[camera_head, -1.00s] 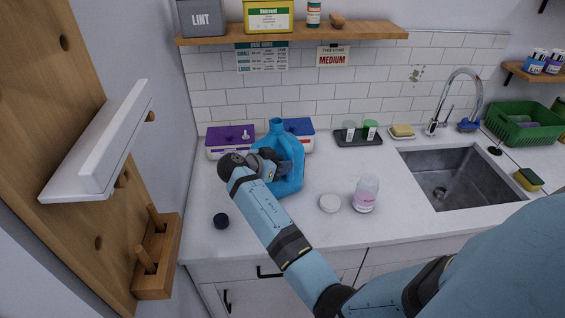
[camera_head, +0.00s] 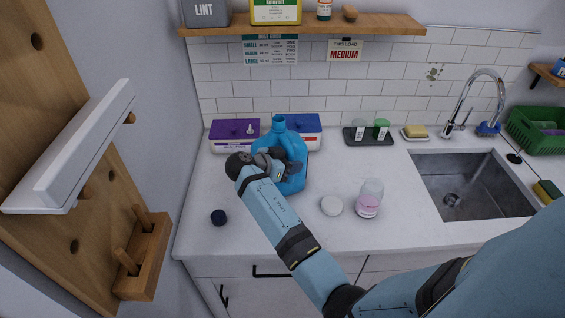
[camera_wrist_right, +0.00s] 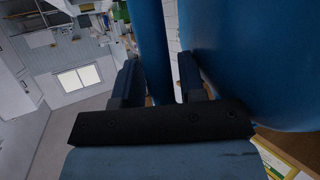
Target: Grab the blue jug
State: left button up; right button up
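The blue jug (camera_head: 293,186) stands upright on the white counter, its open neck at the top; it also shows large and close in the right wrist view (camera_wrist_right: 255,60). My right gripper (camera_head: 284,165) is at the jug's handle side, partly covering it in the head view. In the right wrist view, the blue handle (camera_wrist_right: 152,45) runs between the two fingers of my right gripper (camera_wrist_right: 160,80). The fingers are apart, with a narrow gap showing beside the right finger; contact on the other side is unclear. My left gripper is not in view.
A dark cap (camera_head: 218,217), a white lid (camera_head: 331,205) and a clear jar (camera_head: 369,198) sit on the counter (camera_head: 320,235). A purple-lidded box (camera_head: 233,130) and a blue-lidded box (camera_head: 305,128) stand behind the jug. A wooden shelf (camera_head: 380,24) hangs above; the sink (camera_head: 470,185) is right.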

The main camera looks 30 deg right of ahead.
jog(key=shift+a, duration=0.15)
jog(key=shift+a+r, duration=0.1)
grip_shut()
jog(key=shift+r, duration=0.1)
